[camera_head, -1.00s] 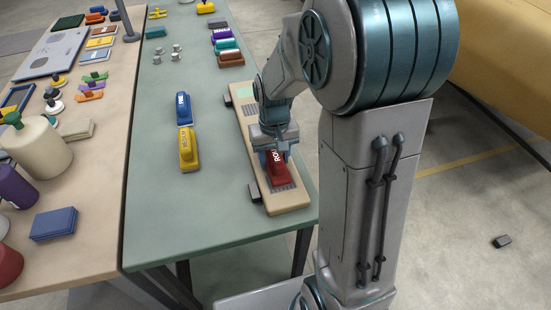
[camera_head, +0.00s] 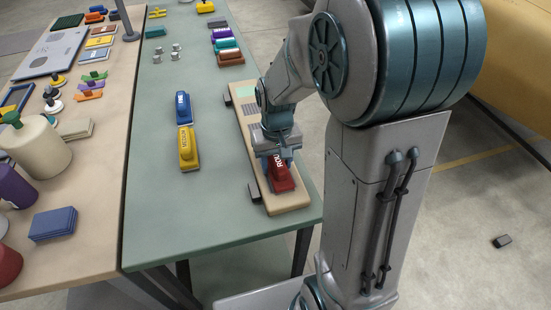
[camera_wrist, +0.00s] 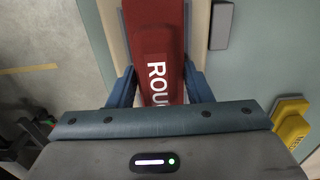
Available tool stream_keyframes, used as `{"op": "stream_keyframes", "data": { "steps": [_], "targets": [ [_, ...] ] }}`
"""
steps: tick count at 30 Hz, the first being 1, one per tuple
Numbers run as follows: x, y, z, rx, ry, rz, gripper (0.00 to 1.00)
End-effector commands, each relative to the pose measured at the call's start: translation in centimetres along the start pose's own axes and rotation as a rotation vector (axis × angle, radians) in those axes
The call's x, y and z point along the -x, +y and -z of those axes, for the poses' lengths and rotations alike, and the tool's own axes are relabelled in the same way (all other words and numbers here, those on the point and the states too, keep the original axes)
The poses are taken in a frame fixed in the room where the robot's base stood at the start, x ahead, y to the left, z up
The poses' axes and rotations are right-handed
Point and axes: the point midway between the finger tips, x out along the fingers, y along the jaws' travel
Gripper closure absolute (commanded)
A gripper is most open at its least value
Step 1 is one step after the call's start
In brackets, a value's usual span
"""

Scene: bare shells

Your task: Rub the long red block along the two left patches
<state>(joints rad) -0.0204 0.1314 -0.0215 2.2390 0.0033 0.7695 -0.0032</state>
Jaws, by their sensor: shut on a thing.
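A long beige board (camera_head: 289,206) lies on the green table. Its far part carries a light green patch (camera_head: 246,91) and a grey ribbed patch (camera_head: 251,106). My gripper (camera_head: 277,156) is shut on a red block (camera_head: 282,178) marked "ROU...", over the near end of the board. In the wrist view the red block (camera_wrist: 155,35) sits between the two fingers (camera_wrist: 160,88), lined up along the board. The surface under the block is hidden, and I cannot tell whether they touch. My arm hides the middle of the board.
Blue (camera_head: 183,108) and yellow (camera_head: 188,148) blocks stand left of the board. Dark clamps (camera_head: 254,191) sit at the board's left edge. Several coloured blocks (camera_head: 229,45) and small grey pieces (camera_head: 174,56) are farther back. The green table's near left is clear.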

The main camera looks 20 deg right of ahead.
Motion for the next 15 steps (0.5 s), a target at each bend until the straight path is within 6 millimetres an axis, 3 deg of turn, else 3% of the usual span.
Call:
{"op": "stream_keyframes", "data": {
  "steps": [15],
  "targets": [
    [-0.1, 0.0, 1.4, 0.0, 0.0, 0.0, 0.73]
  ]
}}
